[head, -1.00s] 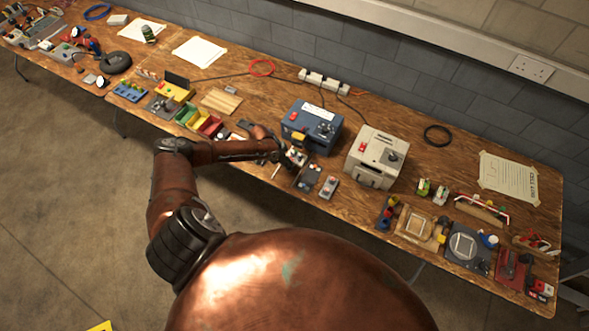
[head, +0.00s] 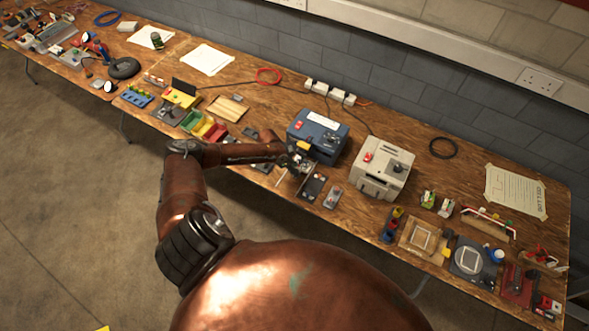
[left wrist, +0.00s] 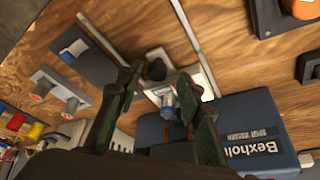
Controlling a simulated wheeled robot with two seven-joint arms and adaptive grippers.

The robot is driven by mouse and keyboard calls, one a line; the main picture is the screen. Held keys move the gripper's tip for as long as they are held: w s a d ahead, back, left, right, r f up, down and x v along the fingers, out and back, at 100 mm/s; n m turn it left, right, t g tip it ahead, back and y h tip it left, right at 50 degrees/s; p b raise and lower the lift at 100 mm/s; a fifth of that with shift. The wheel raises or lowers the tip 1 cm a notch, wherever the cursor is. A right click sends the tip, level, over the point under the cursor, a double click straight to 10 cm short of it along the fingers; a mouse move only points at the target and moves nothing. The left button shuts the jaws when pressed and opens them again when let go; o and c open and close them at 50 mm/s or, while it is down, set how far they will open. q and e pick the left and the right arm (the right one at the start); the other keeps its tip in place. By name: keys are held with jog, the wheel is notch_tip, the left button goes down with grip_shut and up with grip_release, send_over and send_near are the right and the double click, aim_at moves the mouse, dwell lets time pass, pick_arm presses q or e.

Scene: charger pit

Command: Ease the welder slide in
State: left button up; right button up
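My left gripper (head: 292,163) is low over the bench's front edge, beside the blue welder box (head: 318,135). In the left wrist view the left gripper (left wrist: 158,92) has its two dark fingers apart. A small pale plate (left wrist: 190,78) with a dark round knob (left wrist: 156,70) and a blue-grey knob (left wrist: 167,101) shows between and beyond them. I cannot tell whether a finger touches either knob, or which part is the slide. The blue box (left wrist: 232,122), with "Bexhol" lettering, lies just below right. In the head view the gripper hides most of the plate. My right gripper is not in view.
A dark panel (head: 313,187) and a grey panel with a red knob (head: 332,197) lie close right of the gripper. A grey box (head: 382,172) stands behind them. Coloured bins (head: 205,126) are to the left.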

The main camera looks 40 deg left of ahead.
pick_arm(q)
jog(key=shift+s, duration=0.1)
jog(key=v, duration=1.2)
dwell(0.8)
